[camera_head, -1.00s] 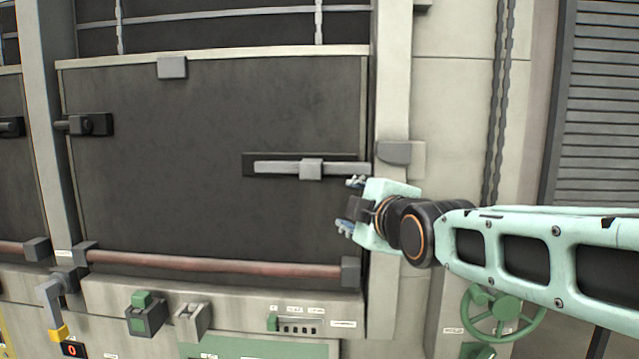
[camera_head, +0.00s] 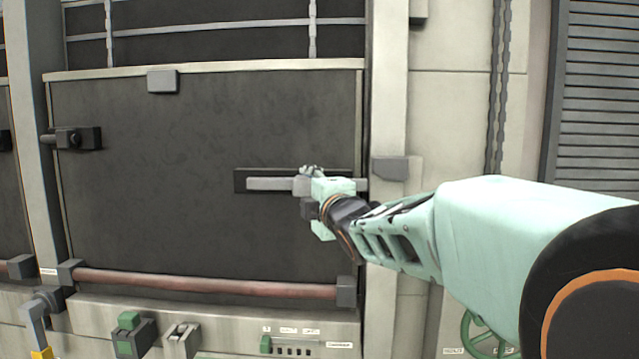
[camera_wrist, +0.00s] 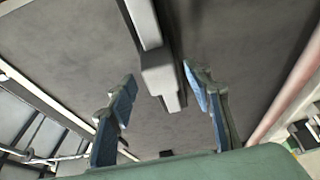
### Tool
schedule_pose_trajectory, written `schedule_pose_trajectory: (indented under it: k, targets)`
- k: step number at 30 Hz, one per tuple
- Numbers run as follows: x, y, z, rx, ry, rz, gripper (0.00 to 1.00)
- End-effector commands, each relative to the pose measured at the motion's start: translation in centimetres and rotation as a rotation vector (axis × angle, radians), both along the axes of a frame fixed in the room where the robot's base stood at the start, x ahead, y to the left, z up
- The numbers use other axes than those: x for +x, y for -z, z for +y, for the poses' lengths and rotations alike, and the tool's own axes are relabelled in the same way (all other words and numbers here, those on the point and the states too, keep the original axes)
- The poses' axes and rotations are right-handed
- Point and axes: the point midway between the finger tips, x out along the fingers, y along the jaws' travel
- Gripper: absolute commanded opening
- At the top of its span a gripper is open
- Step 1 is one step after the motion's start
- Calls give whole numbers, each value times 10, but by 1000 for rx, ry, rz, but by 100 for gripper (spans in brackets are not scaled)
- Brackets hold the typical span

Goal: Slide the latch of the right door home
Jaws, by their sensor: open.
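The right door (camera_head: 200,230) is a large dark panel filling the middle of the head view. Its latch is a pale grey bar (camera_head: 268,184) with a square block handle (camera_head: 301,186), lying level on a dark backing plate (camera_head: 240,181). The bar's right end reaches about the door's right edge, near a grey block (camera_head: 390,169) on the post; I cannot tell if they touch. My gripper (camera_head: 311,172) is open at the handle and partly covers the latch. In the wrist view the blue-padded fingers (camera_wrist: 162,82) stand either side of the handle (camera_wrist: 160,76), with gaps visible.
A reddish horizontal rod (camera_head: 210,285) crosses the door's bottom. A dark side fitting (camera_head: 80,138) sits at the door's left, and a small grey block (camera_head: 162,81) at its top. Below are green-topped controls (camera_head: 130,335). A chain (camera_head: 496,100) hangs at the right.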

Motion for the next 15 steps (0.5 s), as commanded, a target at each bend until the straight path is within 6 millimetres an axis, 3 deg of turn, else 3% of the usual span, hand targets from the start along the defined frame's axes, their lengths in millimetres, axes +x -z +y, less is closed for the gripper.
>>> schedule_pose_trajectory:
  k: [6, 15]
  targets:
    - [21, -1, 7, -2, 1, 0, 46]
    - [31, 0, 12, -1, -1, 1, 46]
